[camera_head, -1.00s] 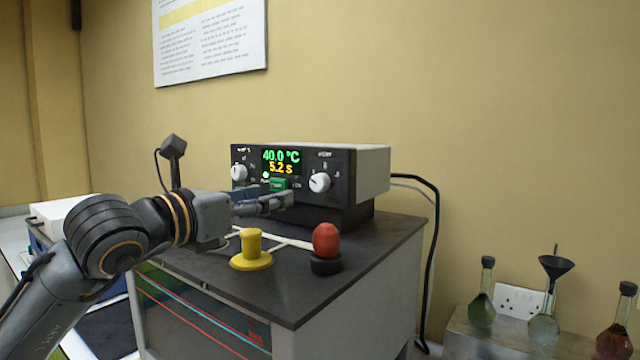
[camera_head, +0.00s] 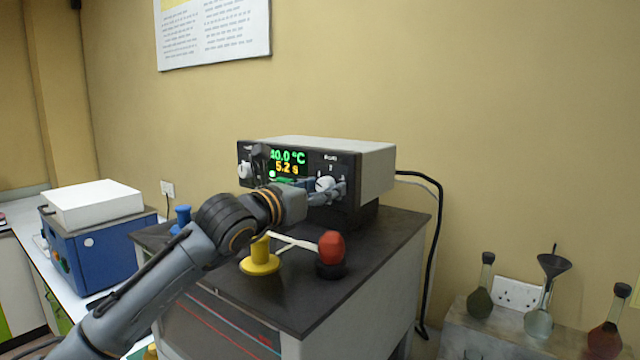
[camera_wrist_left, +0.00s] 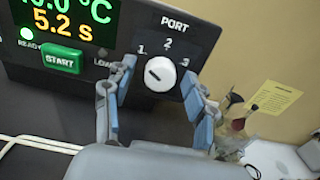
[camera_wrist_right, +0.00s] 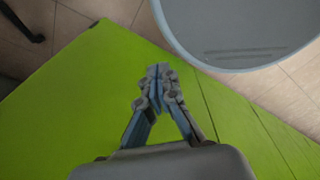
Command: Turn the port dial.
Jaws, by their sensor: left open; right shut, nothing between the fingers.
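The port dial is a white round knob (camera_wrist_left: 160,74) under the label PORT, with marks 1, 2 and 3 around it. Its dark pointer line tilts toward the upper left, near the 1. In the head view the dial (camera_head: 325,184) sits at the right of the black instrument's front panel (camera_head: 345,165). My left gripper (camera_wrist_left: 163,100) is open, with one finger on each side of the dial in the left wrist view; I cannot tell if they touch it. My right gripper (camera_wrist_right: 158,72) is shut and empty, above a green surface, away from the instrument.
A yellow knob-shaped piece (camera_head: 260,258) and a red bulb on a black base (camera_head: 331,250) stand on the dark cabinet top (camera_head: 310,295). A green START button (camera_wrist_left: 62,58) is left of the dial. Flasks (camera_head: 480,290) stand at the right. A grey round rim (camera_wrist_right: 240,40) is near my right gripper.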

